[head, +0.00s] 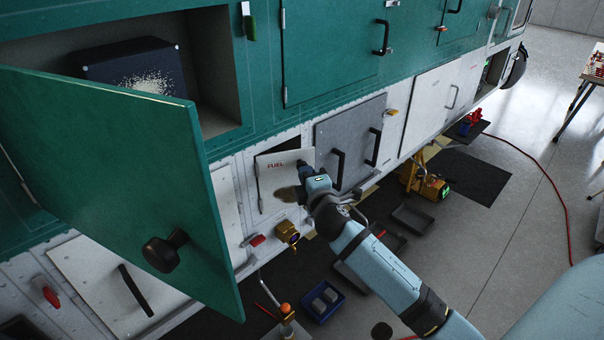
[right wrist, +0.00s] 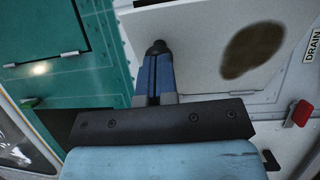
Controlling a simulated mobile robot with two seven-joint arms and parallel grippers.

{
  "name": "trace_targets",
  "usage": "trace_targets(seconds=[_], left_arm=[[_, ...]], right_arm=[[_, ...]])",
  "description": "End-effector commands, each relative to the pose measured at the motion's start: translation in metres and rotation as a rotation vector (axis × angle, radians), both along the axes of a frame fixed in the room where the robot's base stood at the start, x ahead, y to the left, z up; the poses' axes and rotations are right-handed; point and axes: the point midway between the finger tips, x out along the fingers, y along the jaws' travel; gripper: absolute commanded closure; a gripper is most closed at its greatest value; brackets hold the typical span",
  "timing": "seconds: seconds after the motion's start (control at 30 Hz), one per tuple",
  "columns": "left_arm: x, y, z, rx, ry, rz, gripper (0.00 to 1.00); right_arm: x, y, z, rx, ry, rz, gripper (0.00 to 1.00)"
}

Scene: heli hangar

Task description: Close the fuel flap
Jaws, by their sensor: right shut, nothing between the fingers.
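The fuel flap (head: 272,175) is a white panel with a red FUEL label, low on the helicopter's white side in the head view. A dark gap shows along its upper edge, and it looks a little ajar. It fills the upper part of the right wrist view (right wrist: 197,45), with a brown stain on it. My right gripper (head: 304,166) is shut and empty at the flap's right side. Its blue fingers with dark tips (right wrist: 157,48) overlap the flap in the wrist view; whether they touch it I cannot tell. My left gripper is not in view.
A large green door (head: 130,170) stands open at the left, jutting towards me. A grey panel (head: 350,135) with black handles is right of the flap. A gold fitting (head: 288,232) and red handle (head: 257,240) sit below. A blue bin (head: 323,301) is on the floor.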

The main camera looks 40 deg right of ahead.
Motion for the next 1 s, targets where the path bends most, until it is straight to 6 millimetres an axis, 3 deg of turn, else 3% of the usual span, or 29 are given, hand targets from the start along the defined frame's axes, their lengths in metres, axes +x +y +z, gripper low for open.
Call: trace_targets(seconds=[0.1,0.5,1.0], left_arm=[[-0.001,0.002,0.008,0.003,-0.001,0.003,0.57],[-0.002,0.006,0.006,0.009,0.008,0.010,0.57],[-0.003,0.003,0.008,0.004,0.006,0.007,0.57]], right_arm=[[0.011,-0.009,0.002,0.000,0.001,0.079,1.00],[0.040,-0.026,0.000,0.000,0.000,0.072,1.00],[0.052,-0.031,0.001,-0.002,-0.003,0.069,1.00]])
